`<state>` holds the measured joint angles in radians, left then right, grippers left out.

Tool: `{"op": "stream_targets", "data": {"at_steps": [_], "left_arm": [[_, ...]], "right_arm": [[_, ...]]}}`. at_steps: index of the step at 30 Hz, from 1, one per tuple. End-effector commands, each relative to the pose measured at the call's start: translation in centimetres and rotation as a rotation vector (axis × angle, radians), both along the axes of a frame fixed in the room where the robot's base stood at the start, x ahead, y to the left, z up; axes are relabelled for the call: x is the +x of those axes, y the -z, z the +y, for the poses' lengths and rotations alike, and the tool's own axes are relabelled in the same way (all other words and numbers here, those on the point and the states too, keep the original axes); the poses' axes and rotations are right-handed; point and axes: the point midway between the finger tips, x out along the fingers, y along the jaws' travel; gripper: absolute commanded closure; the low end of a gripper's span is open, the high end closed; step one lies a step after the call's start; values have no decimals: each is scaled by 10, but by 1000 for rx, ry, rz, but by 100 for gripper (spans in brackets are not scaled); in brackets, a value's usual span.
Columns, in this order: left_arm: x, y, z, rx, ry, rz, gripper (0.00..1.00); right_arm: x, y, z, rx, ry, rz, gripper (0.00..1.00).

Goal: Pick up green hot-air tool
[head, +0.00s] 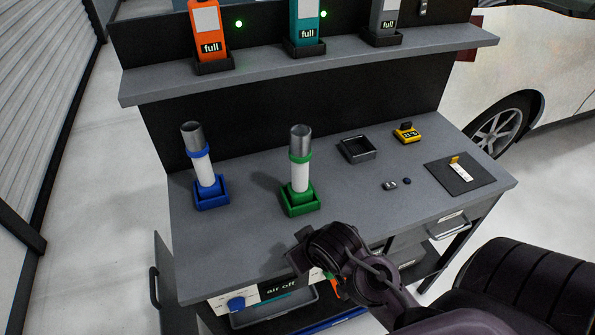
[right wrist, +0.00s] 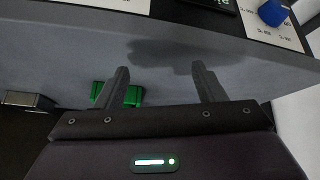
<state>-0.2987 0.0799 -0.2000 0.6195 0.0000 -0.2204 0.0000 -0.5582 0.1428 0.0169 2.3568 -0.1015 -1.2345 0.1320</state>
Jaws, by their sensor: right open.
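The green hot-air tool (head: 300,171) stands upright in a green holder (head: 300,204) in the middle of the bench. It has a white body, a green collar and a metal nozzle. My right gripper (head: 299,254) is near the bench's front edge, in front of the holder and apart from the tool. In the right wrist view its two fingers (right wrist: 162,85) are spread with nothing between them. A green block, apparently the holder (right wrist: 133,96), shows partly behind the left finger there; the tool itself is not clearly visible. My left gripper is not in view.
A blue-collared tool (head: 200,168) stands in a blue holder to the left. An empty dark tray (head: 357,149), a yellow device (head: 407,134) and a dark mat (head: 477,180) lie to the right. A shelf (head: 300,66) overhangs the back. A blue knob (head: 236,304) is on the front panel.

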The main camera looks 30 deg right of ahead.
Motion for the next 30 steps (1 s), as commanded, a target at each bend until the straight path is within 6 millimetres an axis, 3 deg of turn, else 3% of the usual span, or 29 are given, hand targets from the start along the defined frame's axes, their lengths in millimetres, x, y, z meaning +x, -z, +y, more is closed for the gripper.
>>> {"op": "stream_targets", "data": {"at_steps": [5,10,16,20,30], "left_arm": [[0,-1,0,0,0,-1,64],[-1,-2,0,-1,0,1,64],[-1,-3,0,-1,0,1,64],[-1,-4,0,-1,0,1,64],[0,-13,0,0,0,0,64]], "right_arm": [[29,-19,-30,-1,43,-173,37],[58,-51,-64,24,71,-395,37],[76,-86,-89,71,66,-588,37],[84,-90,-91,84,60,-621,37],[121,-71,-89,85,61,-619,37]]}}
